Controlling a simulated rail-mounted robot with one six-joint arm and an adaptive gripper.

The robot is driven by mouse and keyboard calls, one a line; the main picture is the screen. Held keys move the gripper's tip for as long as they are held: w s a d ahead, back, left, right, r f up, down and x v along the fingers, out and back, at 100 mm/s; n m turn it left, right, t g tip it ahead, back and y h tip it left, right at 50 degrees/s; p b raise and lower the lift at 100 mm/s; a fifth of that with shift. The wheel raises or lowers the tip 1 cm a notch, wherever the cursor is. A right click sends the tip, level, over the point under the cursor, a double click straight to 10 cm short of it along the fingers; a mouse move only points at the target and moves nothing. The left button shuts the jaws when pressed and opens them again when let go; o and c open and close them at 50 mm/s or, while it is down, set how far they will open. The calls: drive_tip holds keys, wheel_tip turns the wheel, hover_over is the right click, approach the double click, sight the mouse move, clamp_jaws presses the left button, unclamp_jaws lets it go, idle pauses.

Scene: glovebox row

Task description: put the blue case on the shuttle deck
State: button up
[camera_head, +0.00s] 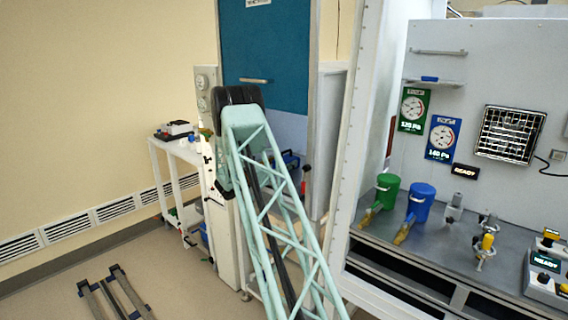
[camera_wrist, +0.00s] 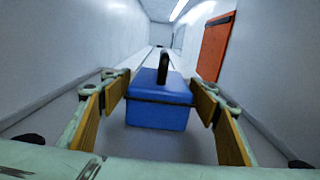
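The blue case (camera_wrist: 158,115), a box with a black handle on top, is straight ahead in the wrist view. My gripper (camera_wrist: 161,95) has its yellow-padded fingers along both sides of the case. The pads lie close against its sides, and it looks gripped. The case appears level. What is under it is hard to make out. In the head view my green lattice arm hides my gripper. A small blue object (camera_head: 290,159) shows behind the arm; I cannot tell whether it is the case. I cannot identify the shuttle deck with certainty.
At right is a glovebox bench with a green canister (camera_head: 387,188), a blue canister (camera_head: 420,203) and gauges. A white cart (camera_head: 176,146) stands at left. Dark rails (camera_head: 117,293) lie on the floor. An orange-red panel (camera_wrist: 213,48) is on the wall in the wrist view.

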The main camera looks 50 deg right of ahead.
drive_tip(key=shift+o, duration=0.2)
drive_tip(key=shift+r, duration=0.2)
drive_tip(key=a, duration=0.4)
drive_tip(key=a+p, duration=0.1)
drive_tip(key=a, duration=0.3)
drive_tip(key=w+a, duration=0.1)
drive_tip(key=a, duration=0.3)
drive_tip(key=shift+p, duration=0.4)
idle(0.5)
drive_tip(key=s+a+r+m+g+y, duration=0.1)
drive_tip(key=s+a+r+m+y, duration=0.15)
drive_tip(key=s+a+r, duration=0.5)
drive_tip(key=s+a+r+m+y, duration=0.2)
drive_tip(key=s+a+r+m, duration=0.25)
drive_tip(key=a, duration=0.55)
drive_tip(key=s+a+r+m+g+y, duration=0.1)
drive_tip(key=s+a+r+m+y, duration=0.15)
drive_tip(key=s+a+r, duration=0.55)
drive_tip(key=s+a+m+t+y, duration=0.2)
drive_tip(key=s+a, duration=0.7)
drive_tip(key=a, duration=0.6)
drive_tip(key=s+a+m+t+y, duration=0.3)
drive_tip(key=s+a, duration=0.6)
drive_tip(key=a, duration=0.6)
drive_tip(key=s+a+m+t+y, duration=0.2)
drive_tip(key=s+a+y, duration=0.4)
drive_tip(key=a, duration=0.9)
drive_tip(key=s, duration=0.3)
drive_tip(key=shift+s+r, duration=0.15)
